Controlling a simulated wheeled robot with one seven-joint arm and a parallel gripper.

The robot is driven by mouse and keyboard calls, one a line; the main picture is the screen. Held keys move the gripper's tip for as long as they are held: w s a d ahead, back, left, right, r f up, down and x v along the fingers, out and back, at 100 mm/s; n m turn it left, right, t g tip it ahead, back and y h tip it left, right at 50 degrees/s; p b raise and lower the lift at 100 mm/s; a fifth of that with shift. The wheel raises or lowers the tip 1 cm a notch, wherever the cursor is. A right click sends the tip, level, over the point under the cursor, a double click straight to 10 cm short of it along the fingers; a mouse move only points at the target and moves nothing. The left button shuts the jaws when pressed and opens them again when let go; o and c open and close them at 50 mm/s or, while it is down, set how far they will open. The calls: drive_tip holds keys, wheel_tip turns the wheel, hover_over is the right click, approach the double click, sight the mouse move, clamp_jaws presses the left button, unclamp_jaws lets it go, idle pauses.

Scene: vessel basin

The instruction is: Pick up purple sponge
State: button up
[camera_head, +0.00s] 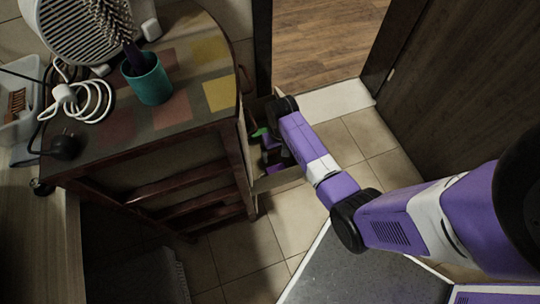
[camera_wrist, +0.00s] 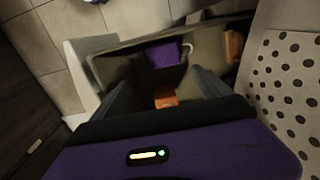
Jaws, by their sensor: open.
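The purple sponge (camera_wrist: 162,54) lies in an open drawer (camera_wrist: 105,72) in the wrist view. My gripper (camera_wrist: 163,84) is open, its two dark fingers pointing into the drawer with a wide gap between them. The sponge shows beyond the gap, toward the far part of the drawer, and I see no finger touching it. In the head view small purple patches show inside the drawer (camera_head: 280,180), but I cannot tell which is the sponge. My arm hides part of the drawer there, and the fingertips cannot be made out.
An orange object (camera_wrist: 166,97) lies between the fingers in the picture, and another (camera_wrist: 233,45) at the drawer's right. A green item (camera_head: 261,132) is in the drawer. The wooden cabinet (camera_head: 190,120) bears a teal cup (camera_head: 148,82) with a brush. Tiled floor (camera_head: 290,225) is clear nearby.

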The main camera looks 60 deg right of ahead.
drive_tip(key=b, duration=0.6)
hover_over(276, 168)
wheel_tip(276, 168, down, 7)
drive_tip(key=shift+w+d+r, duration=0.1)
drive_tip(key=shift+f+b, duration=1.4)
drive_tip(key=shift+f, duration=2.55)
drive_tip(key=shift+s+f, duration=0.15)
drive_tip(key=shift+s, duration=0.05)
drive_tip(key=c, duration=0.9)
drive_tip(key=shift+r, duration=0.55)
drive_tip(key=shift+c, duration=0.9)
drive_tip(key=r+p, duration=0.6)
drive_tip(key=r, duration=1.3)
drive_tip(key=shift+w+r, duration=0.15)
drive_tip(key=shift+w, duration=0.05)
